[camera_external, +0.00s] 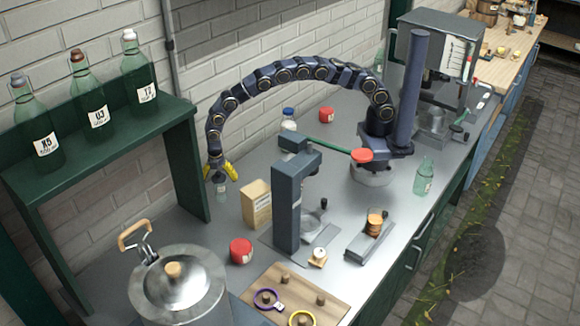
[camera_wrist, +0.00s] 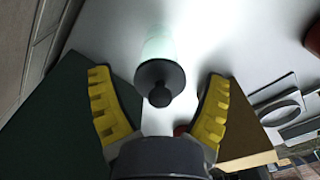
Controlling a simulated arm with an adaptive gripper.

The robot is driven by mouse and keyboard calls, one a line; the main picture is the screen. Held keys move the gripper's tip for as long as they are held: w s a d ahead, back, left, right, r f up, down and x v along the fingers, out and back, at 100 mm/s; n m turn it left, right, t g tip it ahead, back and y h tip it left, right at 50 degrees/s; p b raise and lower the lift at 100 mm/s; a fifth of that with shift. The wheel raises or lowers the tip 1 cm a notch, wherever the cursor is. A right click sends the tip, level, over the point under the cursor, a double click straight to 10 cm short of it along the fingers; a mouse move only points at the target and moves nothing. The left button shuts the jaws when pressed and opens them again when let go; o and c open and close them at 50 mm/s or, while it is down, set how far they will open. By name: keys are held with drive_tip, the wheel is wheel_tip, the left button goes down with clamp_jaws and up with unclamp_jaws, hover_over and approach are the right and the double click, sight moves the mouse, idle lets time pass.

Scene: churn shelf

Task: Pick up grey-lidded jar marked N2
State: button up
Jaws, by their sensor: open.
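A small pale glass jar (camera_external: 221,188) with a dark grey lid stands on the metal counter by the green shelf's right leg. In the wrist view the grey-lidded jar (camera_wrist: 160,78) shows from above, its lid and knob between the yellow fingers. My gripper (camera_external: 220,172) hangs down over it in the external view, and the fingers partly hide its top. In the wrist view my gripper (camera_wrist: 158,95) is open, with a gap on both sides of the lid. No mark N2 can be read on it.
A cardboard box (camera_external: 257,205) stands just right of the jar. The green shelf (camera_external: 110,130) with several labelled bottles is on the left. A grey press stand (camera_external: 287,200) and a red-lidded container (camera_external: 241,250) are nearby. A large lidded pot (camera_external: 178,290) stands in front.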

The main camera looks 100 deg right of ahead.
wheel_tip(320, 180, down, 3)
drive_tip(key=shift+f, duration=0.1)
drive_tip(key=c, duration=1.1)
drive_tip(key=shift+c, duration=0.2)
drive_tip(key=shift+r, duration=0.25)
